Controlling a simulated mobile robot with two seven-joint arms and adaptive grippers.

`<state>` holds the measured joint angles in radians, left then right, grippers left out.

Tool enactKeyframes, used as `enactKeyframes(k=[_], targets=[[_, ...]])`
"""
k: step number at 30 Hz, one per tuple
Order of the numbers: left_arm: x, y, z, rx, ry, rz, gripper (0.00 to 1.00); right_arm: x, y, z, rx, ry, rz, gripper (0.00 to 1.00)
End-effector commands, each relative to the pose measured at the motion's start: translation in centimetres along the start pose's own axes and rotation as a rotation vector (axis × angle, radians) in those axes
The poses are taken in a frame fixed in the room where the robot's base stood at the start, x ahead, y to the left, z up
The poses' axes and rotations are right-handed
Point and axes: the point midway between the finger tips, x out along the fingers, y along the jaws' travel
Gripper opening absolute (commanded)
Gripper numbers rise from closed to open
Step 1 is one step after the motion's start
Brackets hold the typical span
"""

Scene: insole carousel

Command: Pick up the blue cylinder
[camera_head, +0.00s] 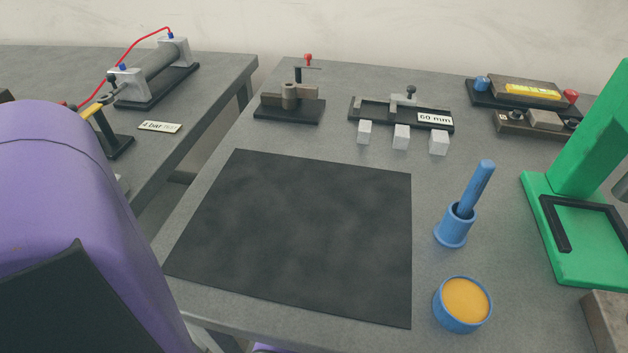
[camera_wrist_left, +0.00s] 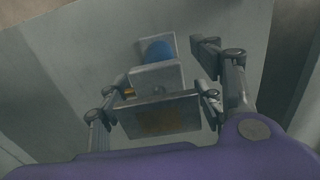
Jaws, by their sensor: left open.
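A blue cylinder (camera_head: 477,188) stands slightly tilted in a blue cup-like holder (camera_head: 455,228) on the right side of the main table. In the left wrist view my left gripper (camera_wrist_left: 163,64) is open, its fingers apart. A grey metal block with a rounded blue part (camera_wrist_left: 157,51) shows between and beyond the fingers. I cannot tell whether they touch it. In the head view my purple left arm fills the lower left and the gripper itself is hidden. My right gripper is not in view.
A black mat (camera_head: 300,235) lies bare mid-table. A blue bowl with orange contents (camera_head: 463,303) stands in front of the holder. A green stand (camera_head: 580,215) is at right. White cubes (camera_head: 401,136) and fixtures stand behind. A pneumatic device (camera_head: 155,72) sits on the left table.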

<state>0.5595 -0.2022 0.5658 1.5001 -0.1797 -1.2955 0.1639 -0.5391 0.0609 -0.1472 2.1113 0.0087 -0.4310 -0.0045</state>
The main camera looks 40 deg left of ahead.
Motion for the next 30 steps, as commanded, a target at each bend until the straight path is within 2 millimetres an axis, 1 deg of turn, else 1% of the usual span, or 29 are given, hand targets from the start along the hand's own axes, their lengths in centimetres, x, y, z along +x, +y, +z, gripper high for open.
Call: enactKeyframes(k=[1, 2, 15, 30], targets=[[-0.04, 0.0, -0.02, 0.0, 0.0, 0.0, 0.61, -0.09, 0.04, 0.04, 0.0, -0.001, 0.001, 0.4], [-0.04, 0.0, -0.02, 0.0, 0.0, 0.0, 0.58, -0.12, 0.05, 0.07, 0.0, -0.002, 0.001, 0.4], [-0.05, -0.02, 0.0, 0.0, 0.0, -0.001, 0.01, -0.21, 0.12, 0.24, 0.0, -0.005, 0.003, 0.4], [-0.23, -0.01, -0.09, 0.001, 0.002, 0.0, 0.0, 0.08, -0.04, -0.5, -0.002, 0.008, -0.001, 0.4]])
